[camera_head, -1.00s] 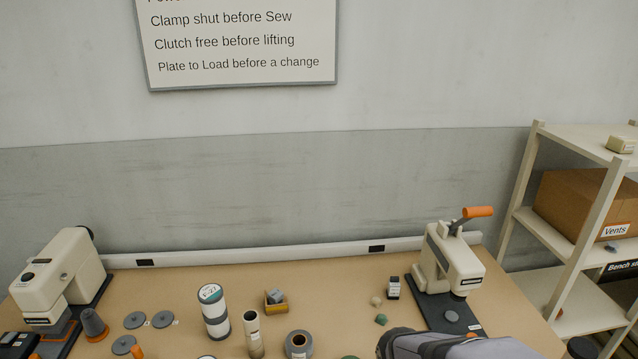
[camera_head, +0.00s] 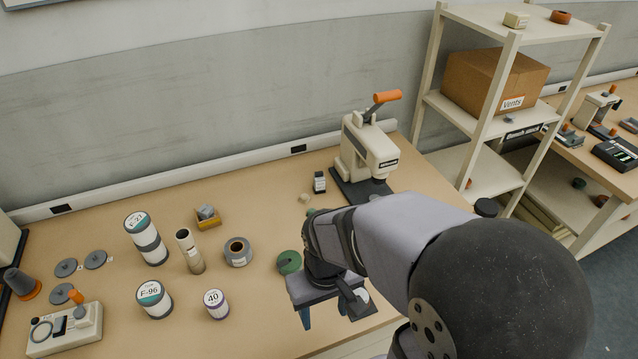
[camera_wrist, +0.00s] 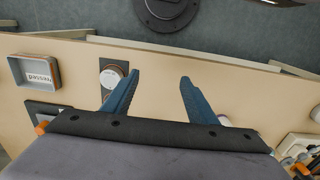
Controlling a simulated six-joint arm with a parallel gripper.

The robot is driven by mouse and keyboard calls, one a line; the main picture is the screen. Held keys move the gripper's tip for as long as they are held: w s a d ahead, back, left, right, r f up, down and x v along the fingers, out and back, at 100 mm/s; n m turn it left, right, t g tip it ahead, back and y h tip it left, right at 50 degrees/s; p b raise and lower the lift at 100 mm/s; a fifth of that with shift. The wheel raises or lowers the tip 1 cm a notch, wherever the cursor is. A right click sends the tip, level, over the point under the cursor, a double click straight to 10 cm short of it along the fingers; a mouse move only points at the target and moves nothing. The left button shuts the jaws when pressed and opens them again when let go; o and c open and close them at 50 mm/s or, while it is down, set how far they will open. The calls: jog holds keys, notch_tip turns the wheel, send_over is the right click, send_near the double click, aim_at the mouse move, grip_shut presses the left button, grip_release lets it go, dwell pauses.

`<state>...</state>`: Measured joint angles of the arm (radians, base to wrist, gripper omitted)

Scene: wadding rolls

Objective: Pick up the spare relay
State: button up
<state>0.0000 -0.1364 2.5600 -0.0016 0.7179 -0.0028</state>
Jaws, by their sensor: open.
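I cannot tell for certain which thing is the spare relay. A small dark block with a pale top (camera_head: 320,182) stands on the bench left of the lever press and may be it. My gripper (camera_head: 333,310) is over the front part of the bench, well in front of that block and apart from it. In the wrist view my gripper (camera_wrist: 160,80) has its two blue fingers spread with nothing between them, over bare bench near its edge.
A lever press (camera_head: 368,155) stands at the back right of the bench. A green roll (camera_head: 289,262), a grey tape roll (camera_head: 238,251) and several labelled rolls lie left of my arm. A shelf rack (camera_head: 483,95) stands right.

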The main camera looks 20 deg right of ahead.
aim_at(321, 182)
jog(key=shift+c, duration=0.4)
dwell(0.3)
